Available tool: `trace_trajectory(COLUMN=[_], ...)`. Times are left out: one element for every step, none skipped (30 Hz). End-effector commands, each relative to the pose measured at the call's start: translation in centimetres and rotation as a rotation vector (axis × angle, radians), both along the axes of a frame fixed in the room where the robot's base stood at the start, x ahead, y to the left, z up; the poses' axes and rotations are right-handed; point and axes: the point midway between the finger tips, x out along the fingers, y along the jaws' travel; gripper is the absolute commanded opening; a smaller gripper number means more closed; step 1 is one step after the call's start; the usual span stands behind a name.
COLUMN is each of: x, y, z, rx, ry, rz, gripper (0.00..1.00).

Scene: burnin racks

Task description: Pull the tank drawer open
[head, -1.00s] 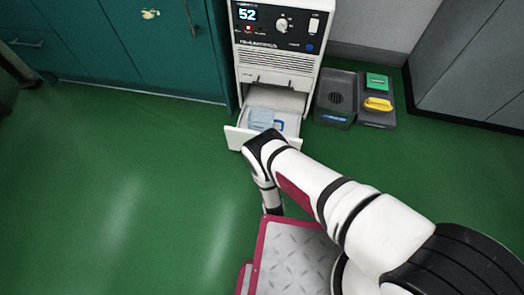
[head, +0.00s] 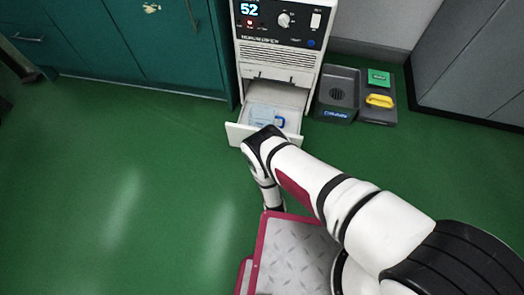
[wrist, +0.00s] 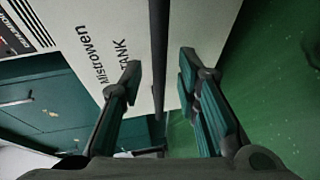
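The tank drawer (head: 238,134) sticks out of the lower part of the white humidifier (head: 243,62), with its inside showing. A clear bluish tank (head: 262,115) with a blue part lies in it. A dark bar handle (wrist: 158,60) runs between the fingers of my gripper (wrist: 160,85). The fingers are apart, with a visible gap on each side of the bar. In the head view my arm hides the gripper and part of the drawer front.
Teal cabinets (head: 130,45) stand to the left and a grey cabinet (head: 470,60) to the right. The green floor (head: 110,180) at left is clear.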

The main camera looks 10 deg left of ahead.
Motion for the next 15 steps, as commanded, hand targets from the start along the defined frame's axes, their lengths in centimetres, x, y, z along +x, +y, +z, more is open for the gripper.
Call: trace_trajectory(x=[-0.8,-1.2,-1.9,-2.4,-2.8,-3.4,-3.8,-4.2,-4.6,-4.9,-5.2,-5.5,-5.6,-5.7,-5.8], y=[-0.2,-0.4,-0.6,-0.8,-1.0,-1.2,-1.4,-1.5,-1.7,-1.8,-1.9,-2.0,-2.1,-2.1,-2.2], z=[0.1,0.2,0.3,0.4,0.5,0.6,0.7,0.8,0.8,0.9,1.0,1.0,1.1,1.1,1.1], rx=[-0.001,-0.003,-0.003,-0.003,-0.002,-0.002,-0.002,-0.002,-0.002,-0.002,-0.002,-0.001,-0.001,0.0,0.0], ry=[0.002,0.002,0.002,0.002,0.002,0.002,0.002,0.001,0.001,0.001,0.0,0.001,0.001,0.001,0.0], rz=[0.001,0.002,0.003,0.003,0.003,0.003,0.003,0.002,0.002,0.002,0.002,0.001,0.001,0.001,0.001], gripper=[0.3,0.3,0.3,0.3,0.3,0.3,0.3,0.3,0.3,0.3,0.3,0.3,0.3,0.3,0.3])
